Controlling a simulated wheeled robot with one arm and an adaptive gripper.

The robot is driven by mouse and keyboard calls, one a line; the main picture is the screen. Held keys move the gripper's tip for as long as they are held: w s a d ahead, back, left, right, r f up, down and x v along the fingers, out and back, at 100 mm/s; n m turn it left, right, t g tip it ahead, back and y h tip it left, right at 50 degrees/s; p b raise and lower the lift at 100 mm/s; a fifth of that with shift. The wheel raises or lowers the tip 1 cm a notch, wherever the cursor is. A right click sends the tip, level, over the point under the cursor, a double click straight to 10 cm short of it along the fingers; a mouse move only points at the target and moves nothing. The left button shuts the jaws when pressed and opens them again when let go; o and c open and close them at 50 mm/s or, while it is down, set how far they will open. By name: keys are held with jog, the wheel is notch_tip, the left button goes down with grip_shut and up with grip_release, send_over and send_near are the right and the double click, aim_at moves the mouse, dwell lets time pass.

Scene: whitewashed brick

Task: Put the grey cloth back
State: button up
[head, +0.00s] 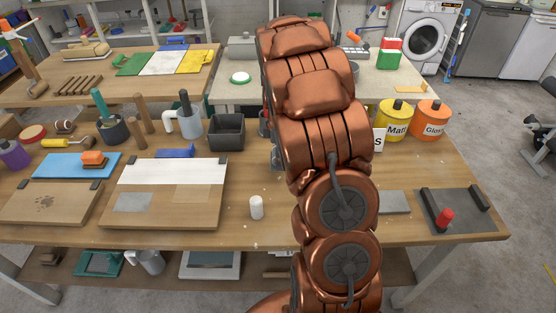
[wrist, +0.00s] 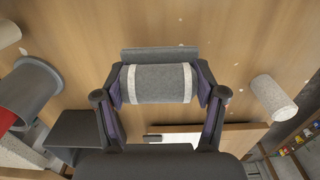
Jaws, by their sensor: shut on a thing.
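The grey cloth (wrist: 158,84) is a roll with a white band near each end. In the wrist view it lies between the two fingers of my gripper (wrist: 158,88), which is shut on it at both ends. In the head view my arm hides the gripper and the cloth. A flat grey piece (wrist: 160,54) shows just beyond the roll in the wrist view; I cannot tell whether the roll touches it. A flat grey pad (head: 394,202) lies on the bench right of my arm in the head view.
A white cylinder (head: 256,207) stands on the wooden bench (head: 270,235). To its left is a board with a white strip (head: 170,170), with a black open box (head: 227,132) behind. A dark tray with a red-topped piece (head: 450,212) is at the right end. Yellow (head: 396,120) and orange (head: 430,121) tubs stand behind.

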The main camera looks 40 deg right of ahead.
jog(key=shift+w+f, duration=0.2)
jog(key=shift+w, duration=0.15)
jog(key=shift+f+p, duration=0.85)
jog(key=shift+f, duration=0.75)
jog(key=shift+f, duration=0.1)
jog(key=shift+f, duration=0.1)
jog(key=o, duration=1.2)
